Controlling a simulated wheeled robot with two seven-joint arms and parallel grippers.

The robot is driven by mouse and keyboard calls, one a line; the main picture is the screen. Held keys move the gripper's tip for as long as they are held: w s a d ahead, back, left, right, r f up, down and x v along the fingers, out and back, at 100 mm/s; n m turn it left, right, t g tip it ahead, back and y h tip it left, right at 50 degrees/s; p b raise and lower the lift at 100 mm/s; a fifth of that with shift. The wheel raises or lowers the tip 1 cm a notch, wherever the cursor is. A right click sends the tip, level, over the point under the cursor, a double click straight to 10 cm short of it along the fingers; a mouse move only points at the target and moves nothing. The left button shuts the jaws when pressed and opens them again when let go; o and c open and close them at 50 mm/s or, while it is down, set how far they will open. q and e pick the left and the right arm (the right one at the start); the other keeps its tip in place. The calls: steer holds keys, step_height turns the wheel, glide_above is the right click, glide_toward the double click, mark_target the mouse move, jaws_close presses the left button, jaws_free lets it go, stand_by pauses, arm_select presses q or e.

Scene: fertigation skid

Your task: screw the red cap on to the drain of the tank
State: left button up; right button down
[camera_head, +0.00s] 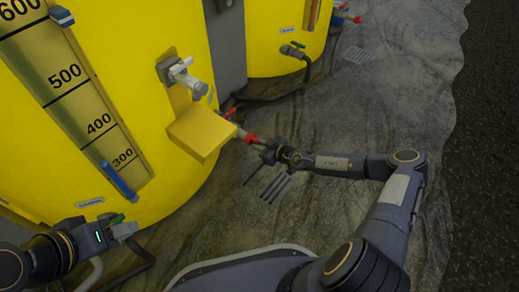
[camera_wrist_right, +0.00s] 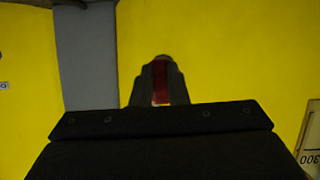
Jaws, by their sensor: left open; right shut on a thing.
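My right gripper (camera_head: 264,150) is shut on the red cap. The cap also shows as a red strip between the fingers in the right wrist view (camera_wrist_right: 161,82).
A grey tap (camera_head: 182,76) is higher on the tank, and a red-handled valve (camera_head: 229,113) lies behind the box. A second yellow tank (camera_head: 285,45) stands behind. The floor sheet (camera_head: 330,110) to the right is mostly clear.

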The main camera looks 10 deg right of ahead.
steer(key=m+y, duration=0.1)
steer(key=m, duration=0.1)
steer(key=m+g+y, duration=0.1)
steer(key=m, duration=0.1)
steer(key=shift+g+y+p, duration=0.3)
steer(key=shift+y, duration=0.1)
steer(key=c, duration=0.9)
jaws_free()
steer(key=shift+o, duration=0.2)
steer(key=s+d+p, duration=0.1)
steer(key=s+d, duration=0.3)
steer(key=s, duration=0.2)
steer(key=shift+s+d+p, duration=0.2)
steer(key=shift+d+p, duration=0.1)
steer(key=shift+d, duration=0.1)
